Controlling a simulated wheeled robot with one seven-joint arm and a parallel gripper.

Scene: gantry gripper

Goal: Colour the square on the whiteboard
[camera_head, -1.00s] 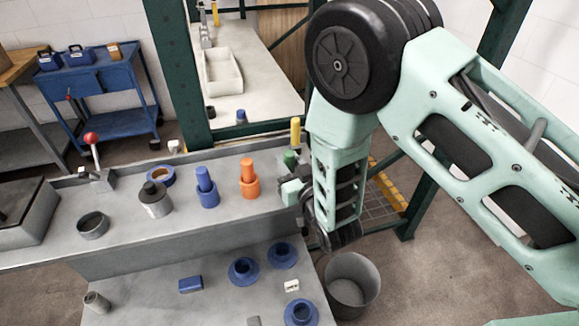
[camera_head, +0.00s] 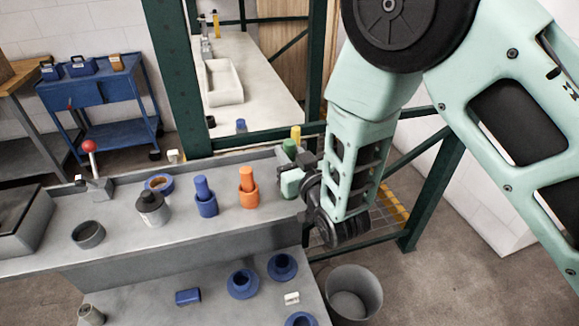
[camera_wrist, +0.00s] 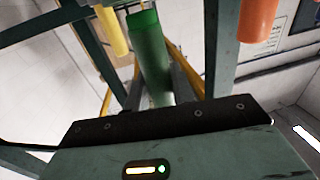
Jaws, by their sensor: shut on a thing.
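A green marker (camera_head: 289,147) is in my gripper (camera_head: 290,168), above the right end of the grey bench in the head view. It also shows in the wrist view (camera_wrist: 152,65), just beyond my gripper's body. The fingertips are small and partly hidden in the head view. A yellow marker (camera_head: 296,132) stands just behind the green one. An orange marker (camera_head: 247,177) and a blue marker (camera_head: 202,188) stand in holders of their own colours to the left. I cannot make out the whiteboard or its square in these views.
The grey bench (camera_head: 120,222) also bears a dark bottle (camera_head: 152,208), a blue tape ring (camera_head: 159,184) and a grey ring (camera_head: 88,236). Blue round parts (camera_head: 243,284) lie on a lower surface. A grey bin (camera_head: 353,295) stands on the floor. Green frame posts (camera_head: 178,85) rise behind.

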